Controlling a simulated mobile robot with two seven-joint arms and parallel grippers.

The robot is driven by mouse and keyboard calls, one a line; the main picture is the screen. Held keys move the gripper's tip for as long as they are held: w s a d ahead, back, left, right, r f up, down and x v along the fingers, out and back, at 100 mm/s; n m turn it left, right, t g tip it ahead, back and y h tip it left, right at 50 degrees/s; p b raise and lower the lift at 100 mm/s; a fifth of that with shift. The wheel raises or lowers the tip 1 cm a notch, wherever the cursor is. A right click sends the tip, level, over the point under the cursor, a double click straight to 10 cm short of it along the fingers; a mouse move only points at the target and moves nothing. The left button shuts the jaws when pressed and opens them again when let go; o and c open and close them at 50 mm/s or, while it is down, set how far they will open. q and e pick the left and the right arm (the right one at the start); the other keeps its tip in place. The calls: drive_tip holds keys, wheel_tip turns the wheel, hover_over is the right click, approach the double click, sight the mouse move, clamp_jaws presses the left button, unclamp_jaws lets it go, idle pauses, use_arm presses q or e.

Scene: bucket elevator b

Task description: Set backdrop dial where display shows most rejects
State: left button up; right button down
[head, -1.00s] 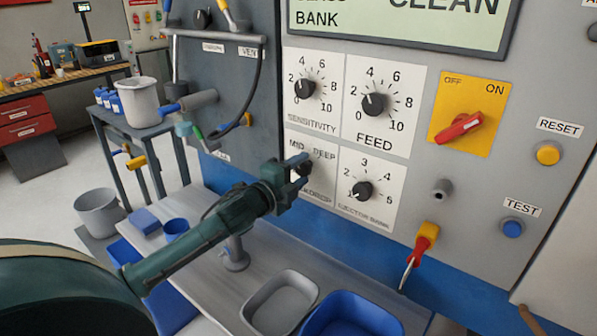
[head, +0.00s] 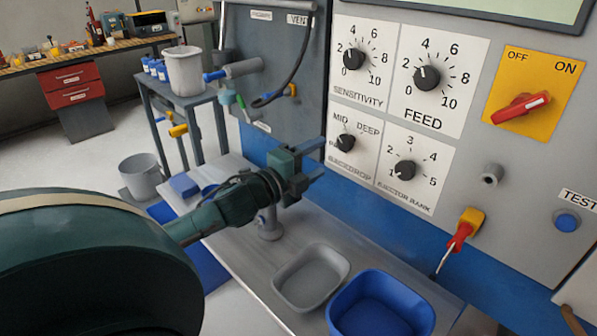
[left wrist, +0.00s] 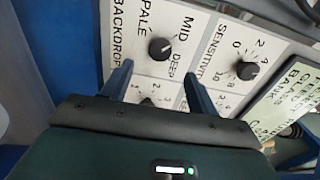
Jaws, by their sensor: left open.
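The backdrop dial (head: 345,142) is a black knob on a white plate marked MID and DEEP, with the third label partly hidden. It also shows in the left wrist view (left wrist: 160,48), where PALE, MID and DEEP are readable. Its exact pointer setting is too small to tell. My left gripper (head: 318,162) is open and empty, just below and left of the dial, apart from it. In the left wrist view, its fingers (left wrist: 157,68) straddle the space below the knob. My right gripper is out of view.
Sensitivity (head: 353,58), feed (head: 427,77) and ejector bank (head: 406,168) dials surround the backdrop dial. A red switch (head: 520,108) is at right. A red-yellow hanging tool (head: 464,228), a grey tray (head: 312,278) and a blue tray (head: 380,305) are below.

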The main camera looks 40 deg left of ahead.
use_arm(q)
drive_tip(key=s, duration=0.4)
drive_tip(key=shift+s+a, duration=0.15)
drive_tip(key=shift+s, duration=0.15)
idle(0.5)
